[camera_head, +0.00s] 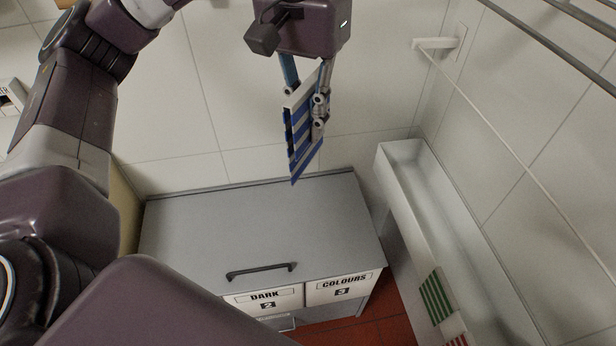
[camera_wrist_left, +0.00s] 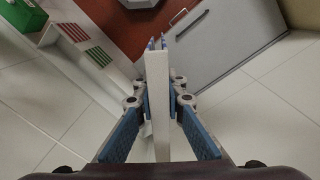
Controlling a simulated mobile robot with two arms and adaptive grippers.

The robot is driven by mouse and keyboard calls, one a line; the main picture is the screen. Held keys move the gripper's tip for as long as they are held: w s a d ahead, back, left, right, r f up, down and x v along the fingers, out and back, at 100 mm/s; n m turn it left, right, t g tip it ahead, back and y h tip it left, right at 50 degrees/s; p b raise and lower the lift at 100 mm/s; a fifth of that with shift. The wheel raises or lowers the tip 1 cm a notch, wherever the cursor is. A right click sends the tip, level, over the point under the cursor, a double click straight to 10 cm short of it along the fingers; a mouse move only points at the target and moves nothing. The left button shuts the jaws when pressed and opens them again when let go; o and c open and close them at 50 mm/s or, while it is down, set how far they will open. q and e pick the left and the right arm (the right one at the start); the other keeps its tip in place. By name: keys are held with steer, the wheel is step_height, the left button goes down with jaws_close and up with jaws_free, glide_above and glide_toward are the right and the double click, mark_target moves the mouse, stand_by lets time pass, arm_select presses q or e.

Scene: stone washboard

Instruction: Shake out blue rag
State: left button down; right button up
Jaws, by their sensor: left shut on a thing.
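The blue rag (camera_head: 303,152) is blue and white striped and hangs from my left gripper (camera_head: 312,122) in the head view, upper middle, in front of the tiled wall. It hangs stiff and nearly flat, above the grey cabinet and apart from it. In the left wrist view the rag (camera_wrist_left: 157,85) shows edge-on as a pale strip with blue at its far end. It lies between the two fingers of the left gripper (camera_wrist_left: 160,102), which is shut on it. My right gripper is in neither view.
Below stands a grey cabinet (camera_head: 260,220) with a dark handle (camera_head: 261,271) and labels DARK and COLOURS. A white trough (camera_head: 405,205) runs along the right wall, with green-striped (camera_head: 436,297) and red-striped cloths on it. A thin line (camera_head: 500,140) crosses the right wall; rails (camera_head: 560,45) are above.

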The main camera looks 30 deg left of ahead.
arm_select(q)
step_height(320, 180, down, 13)
